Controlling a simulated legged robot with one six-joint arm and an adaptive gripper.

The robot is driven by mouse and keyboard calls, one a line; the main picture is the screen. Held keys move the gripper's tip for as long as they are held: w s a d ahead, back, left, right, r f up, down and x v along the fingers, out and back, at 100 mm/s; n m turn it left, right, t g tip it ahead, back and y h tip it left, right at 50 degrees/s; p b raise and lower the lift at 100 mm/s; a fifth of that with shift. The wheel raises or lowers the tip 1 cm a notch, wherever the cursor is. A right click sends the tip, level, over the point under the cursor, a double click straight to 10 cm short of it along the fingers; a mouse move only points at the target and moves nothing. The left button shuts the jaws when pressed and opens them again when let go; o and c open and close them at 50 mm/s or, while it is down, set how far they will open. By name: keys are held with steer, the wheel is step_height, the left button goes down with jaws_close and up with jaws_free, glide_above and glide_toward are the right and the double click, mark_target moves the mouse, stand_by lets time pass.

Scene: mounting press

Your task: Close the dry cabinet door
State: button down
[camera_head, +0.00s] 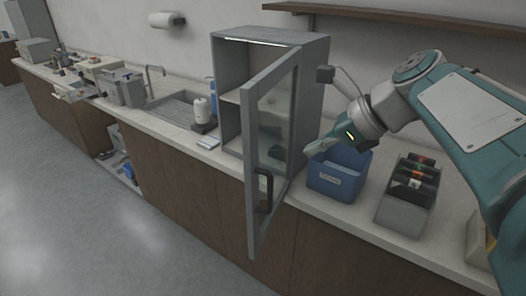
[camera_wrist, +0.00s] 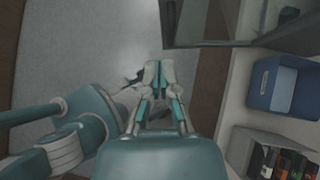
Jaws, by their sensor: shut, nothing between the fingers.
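The grey dry cabinet (camera_head: 312,90) stands on the counter. Its framed glass door (camera_head: 250,135) is swung wide open, out over the counter's front edge. A dark handle (camera_head: 263,190) sits low on the door. My gripper (camera_head: 312,148) is to the right of the door in the head view, level with the glass above a blue bin; whether it touches the door is unclear. In the wrist view my gripper (camera_wrist: 160,68) is shut and empty, with floor behind it. A dark framed panel, likely the door (camera_wrist: 205,42), lies at the upper right there, apart from the fingertips.
The blue bin (camera_head: 338,182) and a grey box of dark packs (camera_head: 405,208) stand on the counter right of the cabinet. A white-capped bottle (camera_head: 201,112) and a sink (camera_head: 180,105) are to its left. The floor (camera_head: 90,200) in front is clear.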

mark_target(251, 168)
steer(key=x, duration=0.3)
steer(key=a+r+x, duration=0.1)
steer(key=x, duration=0.6)
steer(key=shift+w+a, duration=0.35)
steer(key=shift+a, duration=0.1)
steer(key=shift+w+a, duration=0.15)
steer(key=shift+a, duration=0.3)
steer(key=shift+r, duration=0.1)
